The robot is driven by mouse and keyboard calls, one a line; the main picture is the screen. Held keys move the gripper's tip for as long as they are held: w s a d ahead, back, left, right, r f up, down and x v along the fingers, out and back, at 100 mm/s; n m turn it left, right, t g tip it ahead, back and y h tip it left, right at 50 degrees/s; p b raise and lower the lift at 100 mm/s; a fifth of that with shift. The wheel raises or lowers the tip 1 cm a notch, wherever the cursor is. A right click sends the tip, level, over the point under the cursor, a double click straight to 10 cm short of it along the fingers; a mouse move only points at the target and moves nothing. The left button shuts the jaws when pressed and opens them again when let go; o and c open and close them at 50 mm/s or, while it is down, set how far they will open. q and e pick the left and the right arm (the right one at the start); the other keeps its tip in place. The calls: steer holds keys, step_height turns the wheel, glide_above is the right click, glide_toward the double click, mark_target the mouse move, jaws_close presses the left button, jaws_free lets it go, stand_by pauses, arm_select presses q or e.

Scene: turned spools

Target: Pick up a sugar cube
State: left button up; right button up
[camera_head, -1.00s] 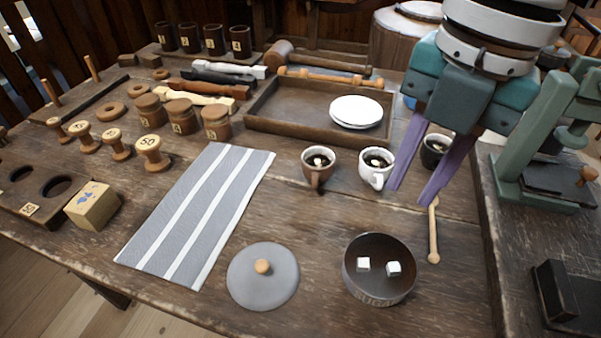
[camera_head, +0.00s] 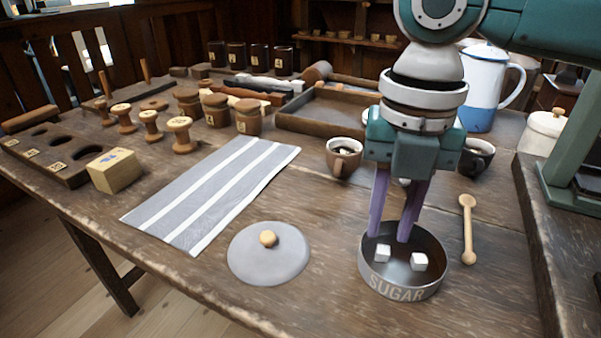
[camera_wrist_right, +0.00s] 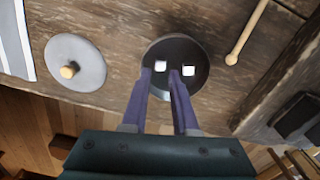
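Two white sugar cubes lie in the dark round bowl marked SUGAR (camera_head: 420,291): the left cube (camera_head: 382,253) and the right cube (camera_head: 419,261). They also show in the wrist view, as the left cube (camera_wrist_right: 161,61) and the right cube (camera_wrist_right: 188,71). My right gripper (camera_head: 389,238) points down over the bowl's far side, its two purple fingers apart and nothing held. In the wrist view its fingertips (camera_wrist_right: 161,71) lie either side of the left cube's line, and one tip is close to the right cube. Exact tip height is unclear. My left gripper is out of view.
The grey lid (camera_head: 268,256) with a wooden knob lies left of the bowl. A wooden stick (camera_head: 467,230) lies to its right. A brown cup (camera_head: 343,158) and a dark cup (camera_head: 476,158) stand behind. The striped cloth (camera_head: 215,195) lies flat further left.

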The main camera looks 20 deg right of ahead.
mark_target(384, 252)
step_height(384, 252, down, 4)
steer(key=shift+s+a+r+b, duration=0.1)
steer(key=shift+s+r+b, duration=0.05)
steer(key=shift+b, duration=0.35)
steer(key=shift+r, duration=0.1)
jaws_close()
